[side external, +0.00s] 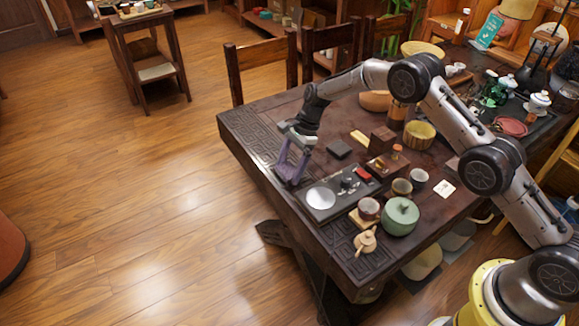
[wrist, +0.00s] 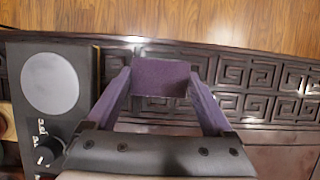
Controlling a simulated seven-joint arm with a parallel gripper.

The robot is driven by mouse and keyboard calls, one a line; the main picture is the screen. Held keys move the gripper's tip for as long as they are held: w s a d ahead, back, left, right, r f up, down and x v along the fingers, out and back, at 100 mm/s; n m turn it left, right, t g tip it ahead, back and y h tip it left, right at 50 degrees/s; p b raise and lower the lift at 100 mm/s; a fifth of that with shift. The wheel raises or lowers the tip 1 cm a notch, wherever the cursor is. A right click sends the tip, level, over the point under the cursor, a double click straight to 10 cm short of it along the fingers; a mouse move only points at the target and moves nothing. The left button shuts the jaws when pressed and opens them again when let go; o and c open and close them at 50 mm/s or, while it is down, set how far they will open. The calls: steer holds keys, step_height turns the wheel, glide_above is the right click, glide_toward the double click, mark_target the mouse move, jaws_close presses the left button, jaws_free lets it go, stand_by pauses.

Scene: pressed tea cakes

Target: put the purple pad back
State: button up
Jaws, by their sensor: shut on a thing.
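My gripper (side external: 290,168) reaches down at the left part of the dark table, above the carved border near the edge. In the wrist view its two purple-looking fingers (wrist: 161,88) are shut on the purple pad (wrist: 160,72), a flat-faced block held between the fingertips. In the side view the pad is hard to tell from the purple fingers. I cannot tell for sure whether its underside touches the table. A black device (wrist: 88,95) with a pale round plate and knobs lies left of the pad in the wrist view; it also shows in the side view (side external: 335,209).
A dark block (side external: 339,148), a yellowish bar (side external: 360,137) and wooden boxes (side external: 381,139) stand right of my gripper. The carved table border (side external: 255,130) is clear.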

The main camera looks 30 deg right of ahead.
steer(key=shift+f, duration=0.15)
steer(key=o, duration=0.9)
steer(key=s+d+r+n+t+h, duration=0.1)
steer(key=s+d+r+n, duration=0.15)
steer(key=r, duration=0.85)
steer(key=s+d+r+n, duration=0.1)
steer(key=s+d+r, duration=0.3)
steer(key=r, duration=0.8)
steer(key=s+d+r+n+t+h, duration=0.15)
steer(key=s+r+n, duration=0.35)
steer(key=s+r, duration=0.55)
steer(key=s+d+f+n+t, duration=0.1)
steer(key=s+n, duration=0.2)
steer(key=s, duration=0.5)
steer(key=s+d+f+n+t+h, duration=0.1)
steer(key=s+n, duration=0.2)
steer(key=s, duration=0.6)
steer(key=s+d+f+n+t+h, duration=0.1)
steer(key=s+d+f+n, duration=0.1)
steer(key=s, duration=0.6)
steer(key=shift+s+n, duration=0.2)
steer(key=shift+n, duration=0.55)
